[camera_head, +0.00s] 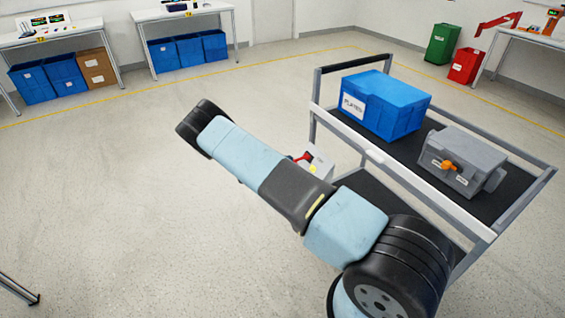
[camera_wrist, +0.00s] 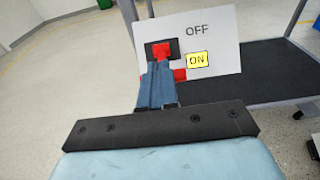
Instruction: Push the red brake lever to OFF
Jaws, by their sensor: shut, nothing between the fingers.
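A white panel (camera_wrist: 220,28) carries the printed word OFF at the top and a yellow ON label (camera_wrist: 197,60) below it. The red brake lever (camera_wrist: 162,49) shows in front of a dark plate (camera_wrist: 175,45) on the panel, left of the labels. Another red part (camera_wrist: 180,75) shows lower, beside the ON label. My gripper (camera_wrist: 157,68) is shut and empty. Its fingertips overlap the lower part of the red lever; I cannot tell whether they touch it. In the head view the red lever (camera_head: 303,157) shows just above my arm, which hides my gripper.
The panel is beside a cart (camera_head: 375,157) with a dark upper shelf. A blue bin (camera_head: 385,105) and a grey box (camera_head: 462,160) with an orange knob (camera_head: 450,166) are on that shelf. The floor to the left is clear. Benches stand along the back wall.

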